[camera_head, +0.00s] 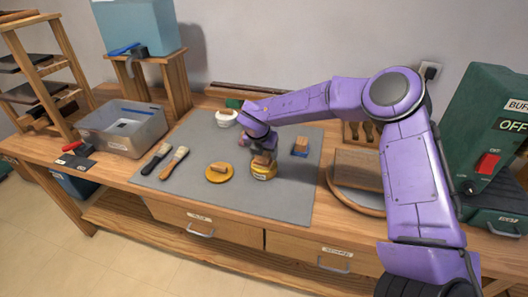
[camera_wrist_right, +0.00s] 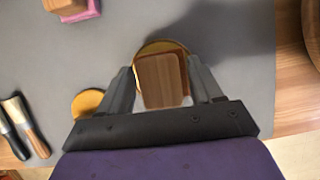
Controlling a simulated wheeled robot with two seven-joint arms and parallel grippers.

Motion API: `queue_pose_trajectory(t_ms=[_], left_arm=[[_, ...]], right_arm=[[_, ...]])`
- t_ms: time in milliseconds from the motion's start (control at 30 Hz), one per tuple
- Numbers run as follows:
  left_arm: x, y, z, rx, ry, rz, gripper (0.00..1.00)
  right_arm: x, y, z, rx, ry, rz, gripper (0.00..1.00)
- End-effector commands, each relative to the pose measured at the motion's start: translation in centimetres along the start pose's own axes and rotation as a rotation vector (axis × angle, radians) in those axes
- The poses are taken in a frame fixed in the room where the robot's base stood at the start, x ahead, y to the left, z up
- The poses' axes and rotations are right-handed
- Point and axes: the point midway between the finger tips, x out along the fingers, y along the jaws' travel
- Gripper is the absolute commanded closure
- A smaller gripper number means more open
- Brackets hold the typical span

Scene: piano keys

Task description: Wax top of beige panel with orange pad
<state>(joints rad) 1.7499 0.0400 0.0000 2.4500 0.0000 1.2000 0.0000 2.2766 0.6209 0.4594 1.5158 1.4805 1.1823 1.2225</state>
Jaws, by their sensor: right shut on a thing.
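My right gripper (camera_head: 262,155) is shut on a wooden-backed block, which I take for the orange pad (camera_head: 263,160). In the right wrist view the block (camera_wrist_right: 160,82) sits between the two fingers (camera_wrist_right: 160,92), with an orange-brown edge showing. It is over a round yellow tin (camera_head: 262,173); whether it touches the contents is hidden. A brownish-beige panel (camera_head: 368,165) lies at the right on a round wooden base, partly near my right arm. My left gripper is not in view.
A metal tray (camera_head: 122,128) stands left. A green machine (camera_head: 485,130) stands right.

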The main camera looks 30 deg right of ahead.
Motion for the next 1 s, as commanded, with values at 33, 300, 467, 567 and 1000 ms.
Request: queue_pose_trajectory(t_ms=[33, 300, 467, 567, 1000], left_arm=[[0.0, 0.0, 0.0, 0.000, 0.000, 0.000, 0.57], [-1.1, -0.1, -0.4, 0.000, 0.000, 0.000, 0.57], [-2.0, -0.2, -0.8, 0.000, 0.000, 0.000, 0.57], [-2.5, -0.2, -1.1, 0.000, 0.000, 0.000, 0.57], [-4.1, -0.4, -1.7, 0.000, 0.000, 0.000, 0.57]], right_arm=[[0.1, 0.0, -0.1, 0.000, 0.002, -0.002, 0.59], [-1.5, 0.0, 0.6, 0.000, 0.002, -0.001, 0.59], [-2.9, 0.0, 1.2, 0.001, 0.001, 0.000, 0.59], [-3.8, 0.0, 1.6, 0.001, 0.001, 0.000, 0.59], [-6.5, 0.0, 2.7, 0.001, 0.001, -0.001, 0.59]])
